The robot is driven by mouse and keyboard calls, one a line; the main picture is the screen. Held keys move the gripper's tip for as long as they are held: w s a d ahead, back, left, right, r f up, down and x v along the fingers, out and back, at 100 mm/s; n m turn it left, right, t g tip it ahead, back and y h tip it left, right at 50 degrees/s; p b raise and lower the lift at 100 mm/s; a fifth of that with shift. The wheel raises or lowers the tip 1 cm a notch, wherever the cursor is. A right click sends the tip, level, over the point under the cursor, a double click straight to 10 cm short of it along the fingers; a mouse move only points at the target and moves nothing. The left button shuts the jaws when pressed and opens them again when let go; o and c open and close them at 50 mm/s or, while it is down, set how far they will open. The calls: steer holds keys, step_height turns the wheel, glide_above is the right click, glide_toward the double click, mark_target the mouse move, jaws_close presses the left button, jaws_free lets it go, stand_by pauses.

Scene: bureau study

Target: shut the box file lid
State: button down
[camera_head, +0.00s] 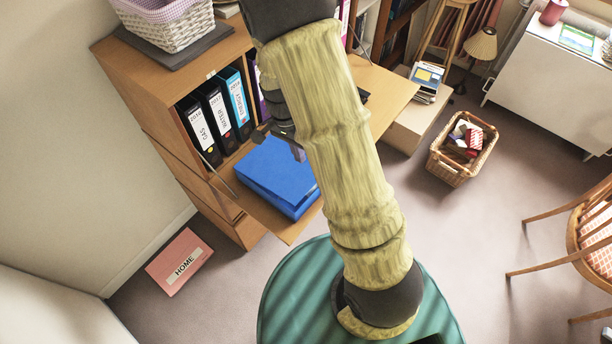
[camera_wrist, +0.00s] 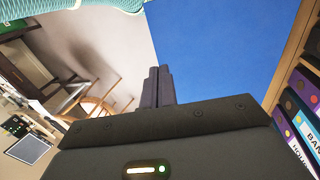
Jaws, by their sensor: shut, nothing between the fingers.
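The blue box file (camera_head: 272,172) lies on the fold-down flap of the bureau. Its lid lies over the box, flat or nearly so; I cannot tell whether a small gap is left at its edge. My gripper (camera_head: 299,154) is at the box file's upper right side in the head view, close to the lid, partly hidden by my arm.
Ring binders (camera_head: 213,118) stand in the bureau just behind the box file. The wooden flap (camera_head: 291,229) has a narrow bare front edge. A pink HOME box (camera_head: 180,262) and a wicker basket (camera_head: 452,168) are on the floor. A white basket (camera_head: 178,28) sits on top.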

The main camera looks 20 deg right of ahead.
mark_target(309, 186)
steer(key=p+x, duration=0.2)
steer(key=x, duration=0.6)
steer(key=shift+s+d+f, duration=0.15)
steer(key=shift+s+f, duration=0.1)
steer(key=shift+p+x, duration=0.45)
steer(key=shift+x, duration=0.4)
steer(key=shift+w+f, duration=0.1)
steer(key=shift+b+x, duration=1.4)
steer(key=shift+x, duration=0.4)
